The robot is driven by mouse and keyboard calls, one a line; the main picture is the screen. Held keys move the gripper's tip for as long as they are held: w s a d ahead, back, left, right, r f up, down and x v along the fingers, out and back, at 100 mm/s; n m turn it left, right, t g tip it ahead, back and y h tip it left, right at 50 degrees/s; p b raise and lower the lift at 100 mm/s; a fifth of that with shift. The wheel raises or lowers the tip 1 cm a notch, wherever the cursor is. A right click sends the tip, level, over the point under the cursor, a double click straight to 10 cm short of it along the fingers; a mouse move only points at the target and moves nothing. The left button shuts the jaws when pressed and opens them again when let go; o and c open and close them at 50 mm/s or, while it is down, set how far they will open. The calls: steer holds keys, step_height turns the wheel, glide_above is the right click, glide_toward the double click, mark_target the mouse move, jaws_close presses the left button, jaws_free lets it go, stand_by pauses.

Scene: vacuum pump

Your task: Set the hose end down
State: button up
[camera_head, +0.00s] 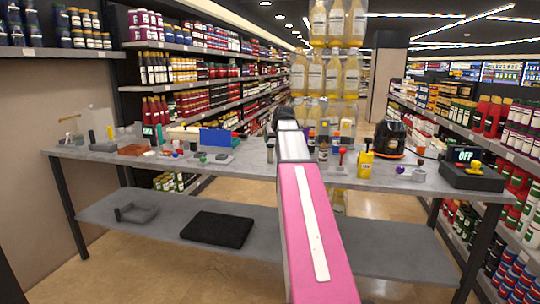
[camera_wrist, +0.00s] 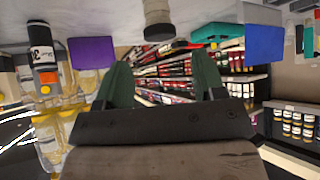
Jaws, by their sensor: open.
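My gripper (camera_wrist: 161,68) shows in the wrist view with its two green fingers spread apart and nothing between them. A short grey-beige cylinder (camera_wrist: 158,22) stands beyond the fingertips at the top middle, apart from them; I cannot tell whether it is the hose end. In the head view my pink and white arm reaches over the grey table (camera_head: 240,174), and it hides the fingers and part of the tabletop. A black and orange machine (camera_head: 390,138), perhaps the pump, stands right of my arm. I cannot make out a hose clearly.
A black box (camera_head: 472,170) reading "OFF" stands at the table's right end. A yellow bottle (camera_head: 365,163) stands near the machine. A blue panel (camera_head: 215,138) and small parts crowd the left. A black mat (camera_head: 217,229) lies on the lower shelf. The table's front strip left of my arm is fairly clear.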

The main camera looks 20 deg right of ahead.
mark_target(271, 145)
steer(key=x, duration=0.7)
steer(key=shift+w+f, duration=0.1)
steer(key=shift+f, duration=0.35)
steer(key=c, duration=1.1)
steer(key=shift+o, duration=0.2)
steer(key=shift+r, duration=0.1)
